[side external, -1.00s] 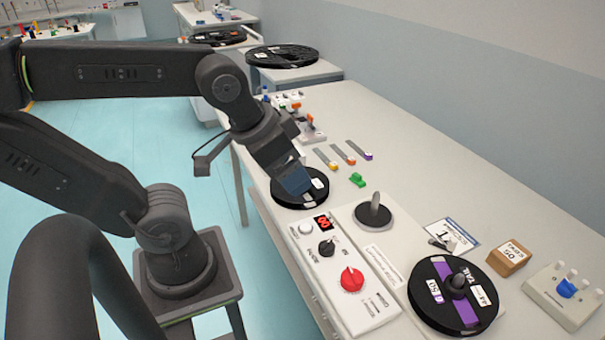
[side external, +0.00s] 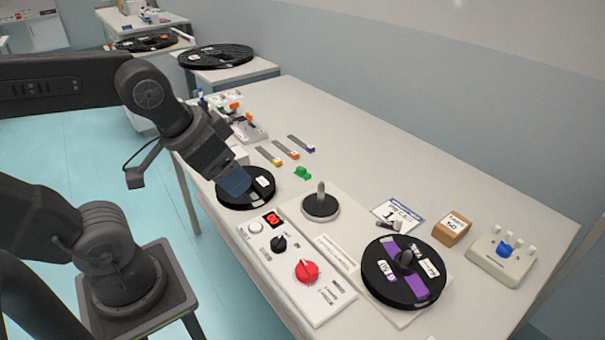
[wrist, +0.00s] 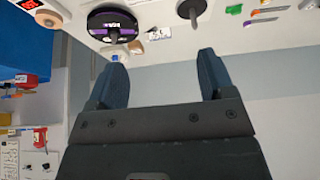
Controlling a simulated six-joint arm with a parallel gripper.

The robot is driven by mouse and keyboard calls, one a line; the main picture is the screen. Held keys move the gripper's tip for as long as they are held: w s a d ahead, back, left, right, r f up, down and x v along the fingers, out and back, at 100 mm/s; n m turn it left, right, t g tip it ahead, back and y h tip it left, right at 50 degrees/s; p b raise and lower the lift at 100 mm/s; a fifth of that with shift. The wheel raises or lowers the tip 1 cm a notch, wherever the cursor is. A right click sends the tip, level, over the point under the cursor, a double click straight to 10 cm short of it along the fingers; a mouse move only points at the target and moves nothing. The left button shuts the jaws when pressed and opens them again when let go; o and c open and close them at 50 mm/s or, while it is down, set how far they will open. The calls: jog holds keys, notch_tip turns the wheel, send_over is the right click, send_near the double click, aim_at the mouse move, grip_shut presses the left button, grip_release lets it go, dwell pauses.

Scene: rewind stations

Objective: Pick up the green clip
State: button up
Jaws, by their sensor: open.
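The green clip (side external: 303,173) lies on the white bench in the side view, beyond the black reel and near the flat metal strips. A small green shape in the wrist view (wrist: 247,22), at the upper right, appears to be the same clip. My gripper (side external: 236,183) is above the black reel (side external: 262,192), to the left of the clip and apart from it. In the wrist view my gripper (wrist: 162,75) shows two blue-grey fingers spread wide with nothing between them.
Strips with yellow, orange and purple ends (side external: 285,150) lie behind the clip. A spindle (side external: 320,205), a control panel with a red knob (side external: 307,271), a purple-banded reel (side external: 378,278) and a cardboard block (side external: 452,229) stand nearer. The bench right of the clip is clear.

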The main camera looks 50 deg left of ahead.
jog(key=c, duration=0.3)
jog(key=w+a+r+m+g, duration=0.1)
jog(key=w+a+r+m, duration=0.15)
jog(key=w, duration=0.35)
jog(key=w+a+r+m+g, duration=0.1)
jog(key=w+a+m, duration=0.15)
jog(key=w, duration=0.35)
jog(key=m+g, duration=0.4)
jog(key=m, duration=0.8)
send_over(302, 168)
notch_tip(302, 168, down, 28)
jog(key=shift+s+a+r, duration=0.15)
jog(key=shift+r, duration=0.1)
jog(key=shift+d+f, duration=0.15)
jog(key=shift+f, duration=1.25)
jog(key=shift+d+f, duration=0.1)
jog(key=shift+f, duration=1.3)
